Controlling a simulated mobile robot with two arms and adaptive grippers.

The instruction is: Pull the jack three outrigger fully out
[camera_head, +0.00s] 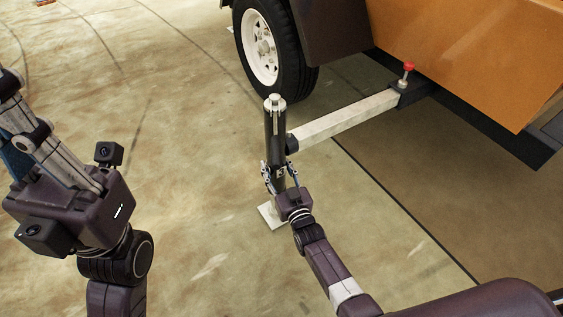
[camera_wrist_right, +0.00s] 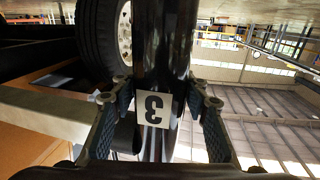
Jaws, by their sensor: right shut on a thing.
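The jack three (camera_head: 274,135) is a black upright post with a light cap and a square foot plate (camera_head: 270,215) at the floor. Its outrigger (camera_head: 345,118) is a pale square beam running from the post to a black socket (camera_head: 408,90) under the orange trailer; a long stretch of beam shows. My right gripper (camera_head: 279,178) is shut on the post, low down. In the right wrist view the fingers flank the post beside its label "3" (camera_wrist_right: 154,108), which appears upside down.
A red-topped pin (camera_head: 408,67) stands on the socket. A trailer wheel (camera_head: 268,45) is behind the post, and the orange trailer body (camera_head: 480,50) fills the upper right. The floor to the left of the post is clear.

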